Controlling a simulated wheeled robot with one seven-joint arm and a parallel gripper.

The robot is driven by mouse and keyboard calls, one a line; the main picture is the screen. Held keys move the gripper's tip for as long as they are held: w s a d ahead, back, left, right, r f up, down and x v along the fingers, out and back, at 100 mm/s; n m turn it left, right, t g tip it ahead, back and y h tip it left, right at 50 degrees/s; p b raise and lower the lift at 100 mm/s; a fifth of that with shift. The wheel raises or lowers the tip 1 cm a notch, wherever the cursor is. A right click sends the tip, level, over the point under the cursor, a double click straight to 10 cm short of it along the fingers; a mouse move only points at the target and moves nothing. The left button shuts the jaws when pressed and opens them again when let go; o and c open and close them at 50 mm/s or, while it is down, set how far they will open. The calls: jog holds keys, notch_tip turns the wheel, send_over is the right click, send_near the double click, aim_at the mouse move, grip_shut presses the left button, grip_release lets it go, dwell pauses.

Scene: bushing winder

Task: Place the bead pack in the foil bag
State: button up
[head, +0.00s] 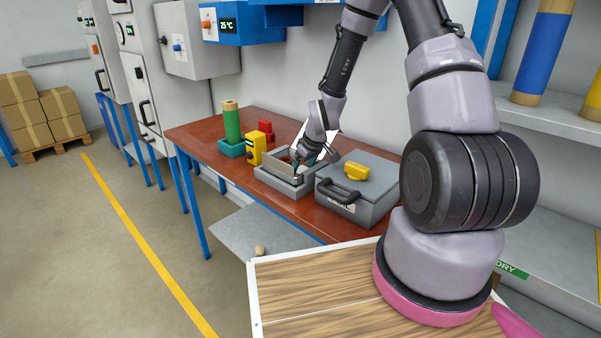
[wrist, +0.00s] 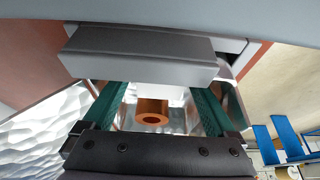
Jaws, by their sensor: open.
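My gripper (head: 304,160) reaches down over an open grey tray (head: 270,182) on the red-brown bench. In the wrist view its two green fingers (wrist: 154,108) stand wide apart. Between them show a pale white block, a hollow orange-brown cylinder (wrist: 152,112) and shiny silvery surfaces. I cannot tell whether any finger touches these. A white crinkled sheet (wrist: 38,138) fills the lower left of the wrist view. I cannot tell for sure which of these is the bead pack or the foil bag; the arm and tray wall hide much.
A grey lidded case (head: 370,188) with a black handle and a yellow block on top (head: 356,171) stands right of the tray. A yellow device (head: 256,148), red part (head: 266,128) and green spool (head: 231,122) stand left and behind. Bare bench (head: 190,133) shows at far left.

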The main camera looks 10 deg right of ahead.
jog(key=shift+r, duration=0.5)
jog(key=v, duration=1.1)
jog(key=shift+s+d+r, duration=0.2)
jog(key=shift+s, duration=0.05)
jog(key=s+d+r+m+t+h, duration=0.1)
jog(key=s+r+m, duration=0.15)
jog(key=r, duration=0.55)
jog(key=s+d+r+m+t+h, duration=0.15)
jog(key=s+r, duration=0.25)
jog(key=r, duration=0.5)
jog(key=s+r+m+t+y, duration=0.1)
jog(key=s+r+m+y, duration=0.1)
jog(key=s+r+m, duration=0.5)
jog(key=s+r, duration=0.5)
jog(key=s, duration=0.3)
jog(key=shift+d, duration=0.4)
